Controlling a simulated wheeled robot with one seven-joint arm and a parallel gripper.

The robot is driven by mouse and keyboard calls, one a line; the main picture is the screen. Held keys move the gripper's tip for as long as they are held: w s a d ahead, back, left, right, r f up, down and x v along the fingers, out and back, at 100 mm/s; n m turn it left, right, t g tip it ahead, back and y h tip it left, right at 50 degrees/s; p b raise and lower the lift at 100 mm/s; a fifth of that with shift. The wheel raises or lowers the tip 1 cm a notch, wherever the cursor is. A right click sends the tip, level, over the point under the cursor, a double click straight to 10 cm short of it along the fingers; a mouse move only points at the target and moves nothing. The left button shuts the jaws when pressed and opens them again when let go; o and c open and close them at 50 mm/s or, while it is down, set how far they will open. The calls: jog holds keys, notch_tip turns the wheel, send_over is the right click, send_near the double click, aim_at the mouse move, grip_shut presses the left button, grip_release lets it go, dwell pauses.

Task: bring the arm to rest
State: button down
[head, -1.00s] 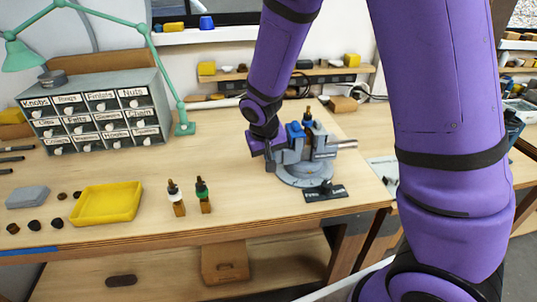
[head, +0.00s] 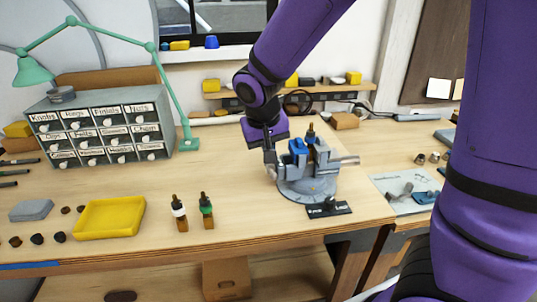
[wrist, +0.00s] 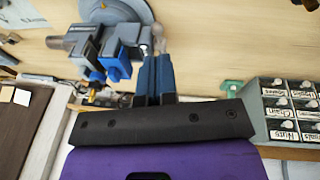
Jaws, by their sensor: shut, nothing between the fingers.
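My gripper (head: 270,158) is at the left side of the grey vise with blue parts (head: 308,180), near its jaws, and my purple arm reaches down to it from the upper right. In the wrist view my gripper's fingers (wrist: 154,68) are together with nothing between them. The vise also shows in the wrist view (wrist: 105,35), just left of the fingers. Whether the fingers touch the vise I cannot tell.
A labelled drawer cabinet (head: 100,128) and a green lamp (head: 190,144) stand at the back left. A yellow tray (head: 110,230) and two dropper bottles (head: 180,222) are toward the front. A black label plate (head: 329,209) lies before the vise. Bare wood lies between cabinet and vise.

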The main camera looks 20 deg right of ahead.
jog(key=shift+s+a+r, duration=0.2)
jog(key=shift+s+r, duration=0.25)
jog(key=shift+r, duration=0.15)
jog(key=s+d+r+t+y, duration=0.1)
jog(key=s+d+r, duration=0.4)
jog(key=s, duration=0.5)
jog(key=s+d+r+t+y, duration=0.1)
jog(key=s+d+r+t, duration=0.1)
jog(key=s+d+r, duration=0.3)
jog(key=s+r, duration=0.4)
jog(key=shift+s+d+r+n, duration=0.15)
jog(key=shift+s+d+n, duration=0.05)
jog(key=shift+s+n, duration=0.2)
